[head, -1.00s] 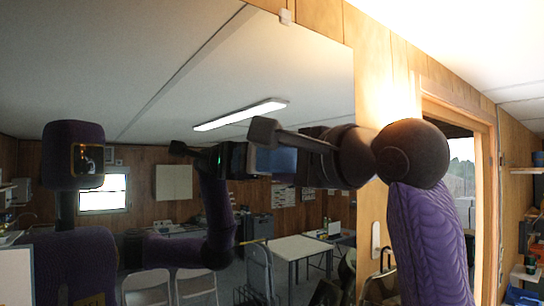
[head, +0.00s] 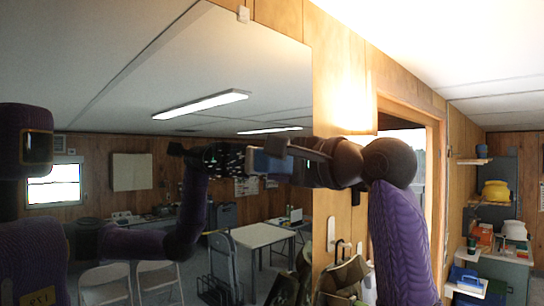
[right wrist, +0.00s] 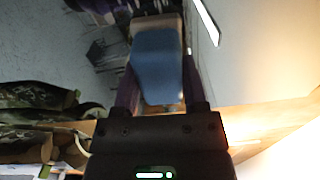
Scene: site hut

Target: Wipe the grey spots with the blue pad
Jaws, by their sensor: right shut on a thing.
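A large mirror (head: 200,45) covers the wall on the left and reflects the room and my own body. My right gripper (head: 274,152) is shut on the blue pad (head: 266,164), close in front of the mirror near its right edge. In the right wrist view the pad (right wrist: 158,62) sits between the two fingers, with its reflection beyond it. I cannot tell whether the pad touches the glass. Small pale specks show left of the pad, but I cannot make out clear grey spots. My left gripper is not in view.
Right of the mirror are a wood-panelled wall and a door frame (head: 436,180). Bags (head: 345,272) hang low on the wall below my right arm. Shelves with a yellow thing (head: 496,190) and a blue box (head: 468,278) stand at the far right.

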